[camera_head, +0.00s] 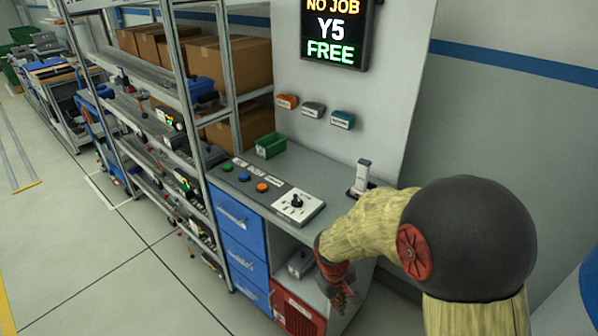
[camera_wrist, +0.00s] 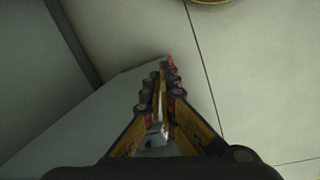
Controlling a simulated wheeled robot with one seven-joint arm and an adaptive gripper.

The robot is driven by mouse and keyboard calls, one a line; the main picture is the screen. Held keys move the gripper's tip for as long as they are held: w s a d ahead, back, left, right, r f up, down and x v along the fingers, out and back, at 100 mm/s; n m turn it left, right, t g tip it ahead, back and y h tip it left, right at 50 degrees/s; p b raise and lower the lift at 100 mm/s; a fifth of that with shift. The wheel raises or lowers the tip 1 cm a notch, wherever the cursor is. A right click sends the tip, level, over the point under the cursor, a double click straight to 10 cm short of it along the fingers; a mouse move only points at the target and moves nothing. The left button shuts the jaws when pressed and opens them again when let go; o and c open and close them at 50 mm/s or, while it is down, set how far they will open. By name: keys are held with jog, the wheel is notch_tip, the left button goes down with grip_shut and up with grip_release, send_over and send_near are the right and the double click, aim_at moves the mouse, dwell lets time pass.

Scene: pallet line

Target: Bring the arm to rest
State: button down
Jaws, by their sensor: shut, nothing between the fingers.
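My arm reaches in from the right in the head view, a covered, bent arm with a dark round joint. My gripper (camera_head: 343,296) hangs low at the right front end of the grey counter (camera_head: 240,176), pointing down. In the wrist view my gripper (camera_wrist: 165,68) has its two fingers together, with nothing held. Floor and a grey surface show beyond the fingertips.
The counter carries a control panel (camera_head: 297,205) with a knob, coloured buttons (camera_head: 244,176), a green bin (camera_head: 271,145) and an upright grey device (camera_head: 361,177). A sign (camera_head: 333,30) reads "NO JOB Y5 FREE". Shelving (camera_head: 170,110) stands left; floor (camera_head: 110,255) is clear in front.

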jog(key=s+d+r+m+t, duration=0.1)
jog(key=s+d+r+m, duration=0.1)
jog(key=s+r, duration=0.4)
jog(key=s+d+r+m+t+y, duration=0.1)
jog(key=s+r, duration=0.5)
jog(key=r, duration=0.6)
jog(key=s+d+r+m+t, duration=0.3)
jog(key=s+r, duration=0.3)
jog(key=r, duration=0.3)
jog(key=shift+d+r+y, duration=0.3)
jog(key=shift+d+y, duration=0.1)
jog(key=shift+d, duration=0.3)
jog(key=c, duration=2.5)
grip_release()
jog(key=shift+c, duration=0.2)
